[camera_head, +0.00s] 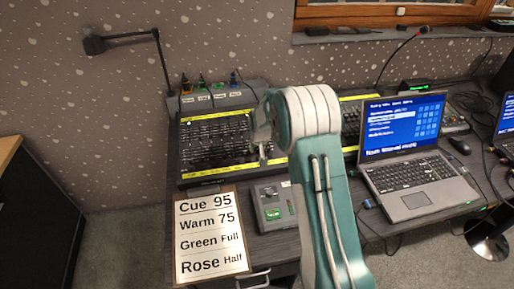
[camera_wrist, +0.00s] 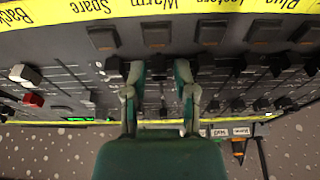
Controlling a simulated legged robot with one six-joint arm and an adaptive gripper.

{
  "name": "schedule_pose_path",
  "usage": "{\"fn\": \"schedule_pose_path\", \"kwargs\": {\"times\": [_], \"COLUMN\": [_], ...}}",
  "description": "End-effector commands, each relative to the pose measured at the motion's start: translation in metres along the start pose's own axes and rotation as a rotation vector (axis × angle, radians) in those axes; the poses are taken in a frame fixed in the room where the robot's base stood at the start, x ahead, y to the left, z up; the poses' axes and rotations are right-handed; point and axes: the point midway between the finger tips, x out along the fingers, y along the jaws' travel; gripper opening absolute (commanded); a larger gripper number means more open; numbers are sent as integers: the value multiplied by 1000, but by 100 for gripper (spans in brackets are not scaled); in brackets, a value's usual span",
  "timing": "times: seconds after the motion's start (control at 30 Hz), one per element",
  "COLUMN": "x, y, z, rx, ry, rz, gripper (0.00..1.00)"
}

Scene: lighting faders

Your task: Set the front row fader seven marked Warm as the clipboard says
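The clipboard (camera_head: 212,236) at the lower left of the head view reads Cue 95, Warm 75, Green Full, Rose Half. The lighting desk (camera_head: 216,142) lies flat behind it with rows of faders and yellow label strips. In the wrist view the desk is upside down, and the Warm label (camera_wrist: 165,8) is on the yellow strip at the top. A dark fader cap (camera_wrist: 158,66) is in line below that label. My gripper (camera_wrist: 158,69) is open, with one finger on each side of this cap. I cannot tell whether either finger touches it.
Neighbouring fader caps (camera_wrist: 205,62) stand close beside the fingers. A small grey box (camera_head: 273,207) with a green display is right of the clipboard. An open laptop (camera_head: 415,175) stands at the right. A black lamp (camera_head: 125,40) rises behind the desk.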

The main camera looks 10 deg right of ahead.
Motion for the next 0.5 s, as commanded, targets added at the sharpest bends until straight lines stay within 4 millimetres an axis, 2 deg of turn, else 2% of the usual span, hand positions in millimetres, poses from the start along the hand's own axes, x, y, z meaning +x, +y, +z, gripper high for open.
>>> {"fn": "schedule_pose_path", "kwargs": {"times": [0.07, 0.1, 0.13, 0.2, 0.5], "x": [0, 0, 0, 0, 1], "y": [0, 0, 0, 0, 0], "z": [0, 0, 0, 0, -4], "rx": [0, 0, 0, 0, 0], "ry": [0, 0, 0, 0, -1], "rz": [0, 0, 0, 0, 0], "gripper": [36, 27, 13, 0, 0]}}
